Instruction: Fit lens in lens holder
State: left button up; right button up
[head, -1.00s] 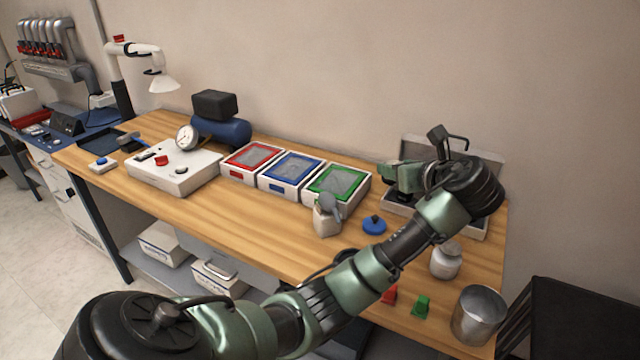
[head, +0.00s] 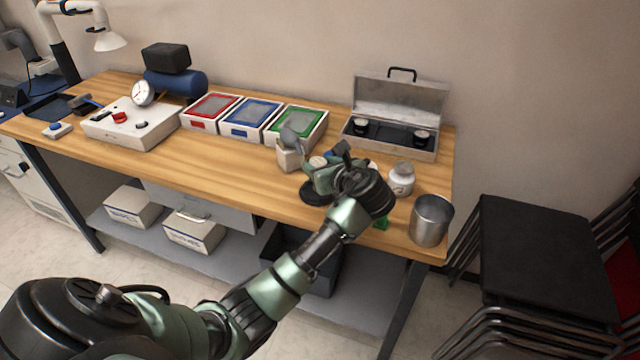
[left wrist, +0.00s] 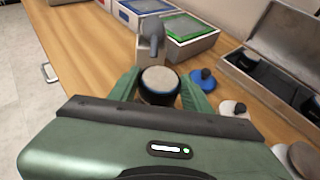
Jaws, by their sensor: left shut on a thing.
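My left gripper (head: 322,178) is above the front right part of the workbench. In the left wrist view its two green fingers (left wrist: 160,92) are shut on a round lens (left wrist: 159,80) with a pale grey top and a dark body. The lens's pale top also shows in the head view (head: 318,162). A black round base (head: 313,192), possibly the lens holder, shows partly below the gripper; the gripper hides the rest. Whether the lens touches it cannot be told. An open grey case (head: 402,98) at the back right holds two dark round pieces with pale tops. My right gripper is not in view.
A pale cup with a grey tool (head: 289,158) stands close behind the gripper. Red, blue and green trays (head: 250,118) line the back. A white jar (head: 401,180) and a metal can (head: 431,220) stand at the right. The bench's front middle is clear.

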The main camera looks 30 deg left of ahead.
pick_arm(q)
jog(key=shift+f, duration=2.9)
jog(key=o, duration=1.5)
jog(key=shift+f, duration=0.1)
jog(key=v, duration=1.2)
jog(key=shift+w, duration=0.1)
